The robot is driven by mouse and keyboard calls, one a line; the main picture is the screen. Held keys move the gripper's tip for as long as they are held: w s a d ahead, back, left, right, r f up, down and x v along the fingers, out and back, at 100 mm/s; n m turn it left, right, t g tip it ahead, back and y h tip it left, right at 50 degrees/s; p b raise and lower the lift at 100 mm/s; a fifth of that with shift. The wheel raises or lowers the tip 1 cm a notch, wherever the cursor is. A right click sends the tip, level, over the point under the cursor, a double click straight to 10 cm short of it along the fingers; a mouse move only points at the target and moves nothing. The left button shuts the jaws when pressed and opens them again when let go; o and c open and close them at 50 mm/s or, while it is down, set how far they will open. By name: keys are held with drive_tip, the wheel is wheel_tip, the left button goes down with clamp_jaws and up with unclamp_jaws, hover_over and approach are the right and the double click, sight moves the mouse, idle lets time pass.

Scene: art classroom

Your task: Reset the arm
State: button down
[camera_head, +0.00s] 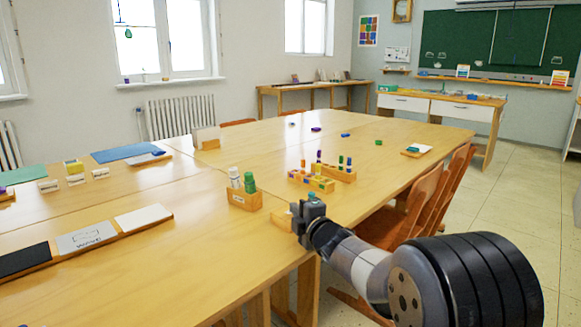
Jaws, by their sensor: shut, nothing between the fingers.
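My arm comes in from the lower right of the head view. My gripper (309,206) is at its end, above the right edge of the long wooden table (150,262). The gripper is shut and holds nothing. A small wooden block (282,219) lies just left of it and is partly hidden by it. The gripper's exact height above the table is hard to tell.
A wooden holder (244,199) with white and green bottles stands left of my gripper. Wooden marker racks (312,181) stand behind it. Wooden chairs (411,207) line the table's right side. The near table's middle is clear.

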drive_tip(key=shift+s+a+f+b, duration=0.2)
drive_tip(key=shift+s+a+b, duration=0.6)
drive_tip(key=shift+s+a, duration=0.4)
drive_tip(key=s, duration=0.1)
drive_tip(key=s+a, duration=0.1)
drive_tip(key=s+r, duration=0.1)
drive_tip(key=s, duration=0.1)
drive_tip(key=shift+a, duration=0.2)
drive_tip(key=s+d+r+m+p, duration=0.1)
drive_tip(key=s+d+p, duration=0.2)
drive_tip(key=s, duration=0.6)
drive_tip(key=shift+d+h+p, duration=0.4)
drive_tip(key=shift+d, duration=0.7)
